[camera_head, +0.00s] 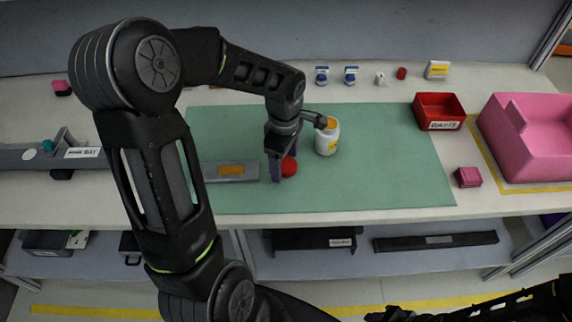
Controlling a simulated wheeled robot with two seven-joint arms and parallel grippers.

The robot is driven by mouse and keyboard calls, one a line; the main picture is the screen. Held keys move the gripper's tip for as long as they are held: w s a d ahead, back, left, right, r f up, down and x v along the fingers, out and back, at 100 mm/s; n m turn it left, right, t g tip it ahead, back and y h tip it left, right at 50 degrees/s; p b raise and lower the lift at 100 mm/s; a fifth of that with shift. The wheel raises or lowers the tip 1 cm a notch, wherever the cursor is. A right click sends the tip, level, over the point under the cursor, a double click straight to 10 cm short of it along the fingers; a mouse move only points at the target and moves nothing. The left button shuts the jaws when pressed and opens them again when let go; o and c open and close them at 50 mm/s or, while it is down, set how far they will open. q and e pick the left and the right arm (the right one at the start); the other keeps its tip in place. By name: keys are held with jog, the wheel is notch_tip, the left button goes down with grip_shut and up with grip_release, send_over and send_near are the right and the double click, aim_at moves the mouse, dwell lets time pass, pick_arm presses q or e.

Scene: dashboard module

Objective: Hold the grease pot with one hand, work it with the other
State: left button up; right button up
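A white pot with a yellow label (327,139), which I take for the grease pot, stands upright on the green mat (385,180). A dark, thin part lies across its top left from my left wrist side. My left gripper (281,168) points down at the mat, left of the pot and apart from its body. A red round thing (289,167) is at its fingertips; whether the fingers grip it is unclear. My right gripper (388,314) shows only in part at the bottom edge, away from the table, and its fingers are not clear.
A grey block with an orange label (231,171) lies left of my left gripper. A red bin (439,110), pink box (468,177) and large pink housing (530,135) stand at right. Small items, including a red cylinder (402,73), line the back. The mat's right part is clear.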

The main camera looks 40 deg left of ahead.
aim_at(285, 164)
pick_arm(q)
jog(key=c, duration=1.4)
jog(key=shift+r, duration=0.1)
notch_tip(285, 164, up, 10)
jog(key=b, duration=0.1)
